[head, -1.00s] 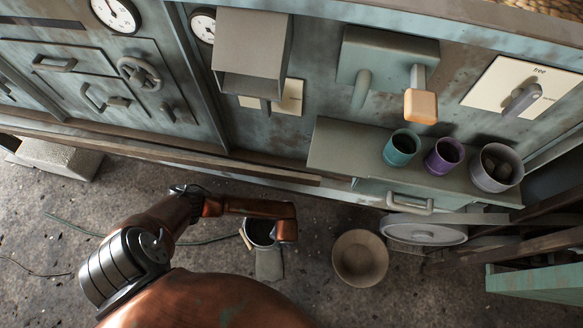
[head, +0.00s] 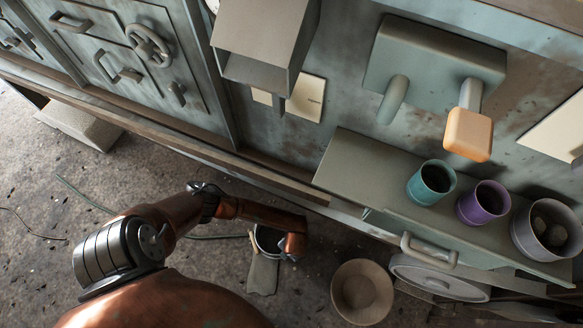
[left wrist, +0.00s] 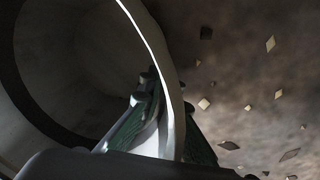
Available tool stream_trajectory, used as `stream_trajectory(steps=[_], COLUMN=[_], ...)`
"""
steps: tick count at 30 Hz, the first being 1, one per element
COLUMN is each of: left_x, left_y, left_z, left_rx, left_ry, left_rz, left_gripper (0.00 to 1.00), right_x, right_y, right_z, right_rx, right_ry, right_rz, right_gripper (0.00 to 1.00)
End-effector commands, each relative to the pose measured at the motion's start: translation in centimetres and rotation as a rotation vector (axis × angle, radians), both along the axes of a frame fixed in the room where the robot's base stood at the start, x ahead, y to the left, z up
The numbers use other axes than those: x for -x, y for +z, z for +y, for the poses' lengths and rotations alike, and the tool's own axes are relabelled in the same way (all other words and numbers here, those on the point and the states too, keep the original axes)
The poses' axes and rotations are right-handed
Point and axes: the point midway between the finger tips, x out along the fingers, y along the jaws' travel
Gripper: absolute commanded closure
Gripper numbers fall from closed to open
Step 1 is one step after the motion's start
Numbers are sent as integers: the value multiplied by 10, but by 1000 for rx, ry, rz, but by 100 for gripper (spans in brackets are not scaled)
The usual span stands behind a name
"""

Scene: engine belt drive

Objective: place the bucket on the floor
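The bucket (head: 268,240) is a grey round vessel low over the floor, partly hidden by my left forearm and wrist in the head view. In the left wrist view, its thin curved rim (left wrist: 160,45) runs between the green-padded fingers of my left gripper (left wrist: 168,125). One finger is inside the wall and one outside, and both appear to press on it. The dark hollow of the bucket fills the left of that view. I cannot tell whether its base touches the floor (head: 205,270). My right gripper is not in view.
A tan bowl (head: 362,292) sits on the floor right of the bucket. A flat grey piece (head: 263,276) lies just below the bucket. A shelf (head: 370,175) holds a teal cup (head: 431,183), a purple cup (head: 484,203) and a pot of stones (head: 546,229). Cabinets line the back.

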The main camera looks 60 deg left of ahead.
Motion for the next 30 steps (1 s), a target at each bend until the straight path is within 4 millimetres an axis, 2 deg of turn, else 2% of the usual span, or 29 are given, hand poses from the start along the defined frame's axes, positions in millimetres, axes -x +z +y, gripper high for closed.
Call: stream_trajectory(steps=[12,21,30], left_x=[-1,-1,0], left_y=[-3,-4,-2], left_z=[-1,0,0], left_rx=[1,1,1], left_ry=[0,0,0], left_rz=[-2,-1,-1], left_gripper=[100,78,78], right_x=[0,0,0], right_y=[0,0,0], right_z=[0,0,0], right_rx=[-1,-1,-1], right_ry=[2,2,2], right_rz=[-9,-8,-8], right_gripper=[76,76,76])
